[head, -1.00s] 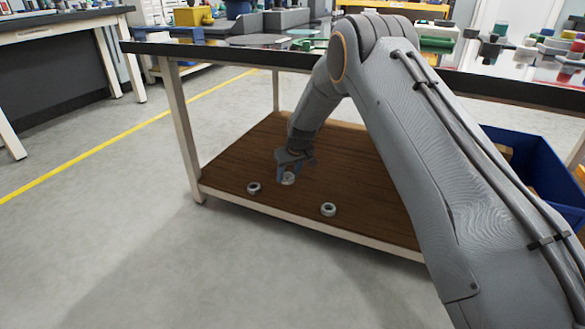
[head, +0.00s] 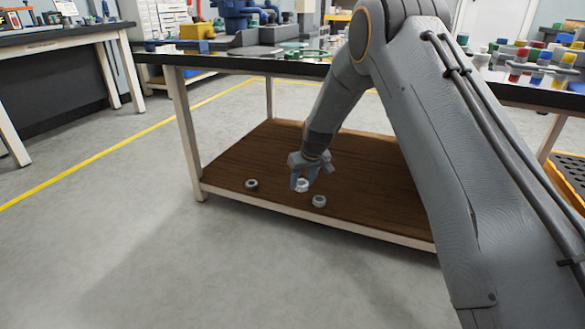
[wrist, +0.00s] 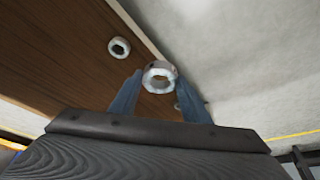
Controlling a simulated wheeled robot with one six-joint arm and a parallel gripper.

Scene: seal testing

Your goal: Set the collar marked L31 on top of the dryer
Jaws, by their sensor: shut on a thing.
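My gripper (head: 304,184) is low over the brown lower shelf of the bench, shut on a pale metal collar (head: 302,187). The wrist view shows this ring-shaped collar (wrist: 159,75) between the two blue fingers, its hole facing the camera. I cannot tell whether it is clear of the shelf. A second collar (head: 251,185) lies to its left and a third collar (head: 319,201) to its right, near the shelf's front edge. In the wrist view one loose collar (wrist: 119,47) shows plainly; another is partly hidden by a finger. No L31 mark is readable. I cannot pick out the dryer.
Machines and coloured parts crowd the bench top. Bench legs (head: 186,130) stand at the corners. The floor in front is clear. An orange perforated surface (head: 574,165) is at the right edge.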

